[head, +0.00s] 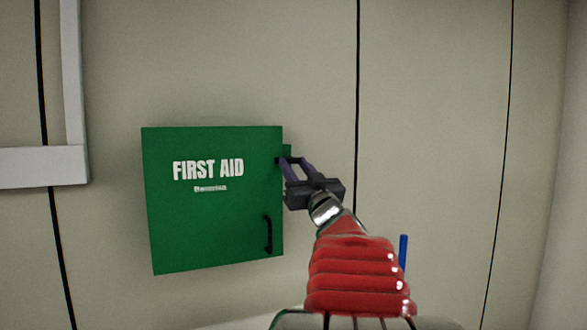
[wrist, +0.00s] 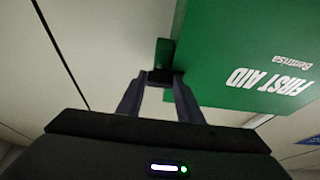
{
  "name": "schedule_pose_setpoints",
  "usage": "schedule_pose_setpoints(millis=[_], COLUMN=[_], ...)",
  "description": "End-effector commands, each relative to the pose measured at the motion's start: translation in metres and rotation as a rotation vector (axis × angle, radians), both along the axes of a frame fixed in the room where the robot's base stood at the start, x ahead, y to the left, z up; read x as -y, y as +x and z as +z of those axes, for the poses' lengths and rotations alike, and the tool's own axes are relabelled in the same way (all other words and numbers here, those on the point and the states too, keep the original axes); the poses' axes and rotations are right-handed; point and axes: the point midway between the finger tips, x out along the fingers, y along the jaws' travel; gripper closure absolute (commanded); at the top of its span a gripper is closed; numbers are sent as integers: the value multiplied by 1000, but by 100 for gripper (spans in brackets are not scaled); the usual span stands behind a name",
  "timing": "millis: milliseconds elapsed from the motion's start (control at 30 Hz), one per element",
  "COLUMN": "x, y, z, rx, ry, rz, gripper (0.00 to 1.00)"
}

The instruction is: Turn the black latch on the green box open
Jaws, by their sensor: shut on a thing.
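The green first aid box (head: 210,225) hangs on the wall left of centre in the head view, its door closed flat. It shows turned in the wrist view (wrist: 225,60). The black latch (wrist: 160,77) sits at the box's edge, between my fingertips in the wrist view; in the head view it is mostly hidden by the fingers. My gripper (head: 288,160) reaches the upper right edge of the box and is shut on the latch. A small green tab (wrist: 165,52) juts from the box's side beside the latch.
A black handle (head: 268,234) is on the lower right of the box door. A pale frame (head: 40,167) stands out on the wall at the left. The panelled wall right of the box is bare. A blue upright piece (head: 403,252) shows behind my red arm sleeve.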

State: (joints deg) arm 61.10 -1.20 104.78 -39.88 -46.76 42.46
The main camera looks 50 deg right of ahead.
Motion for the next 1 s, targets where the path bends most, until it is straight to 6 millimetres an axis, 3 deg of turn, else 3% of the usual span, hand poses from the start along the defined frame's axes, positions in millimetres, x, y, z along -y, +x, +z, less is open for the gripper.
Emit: schedule_pose_setpoints(millis=[67, 100, 200, 567, 1000], x=[-1, -14, -5, -2, 1], y=[1, 0, 2, 2, 0], z=[0, 1, -1, 1, 3], rx=[-1, 1, -3, -42, -208], ry=[-1, -2, -3, -76, -362], rz=[3, 4, 5, 8, 7], gripper=[88, 90, 90, 90, 90])
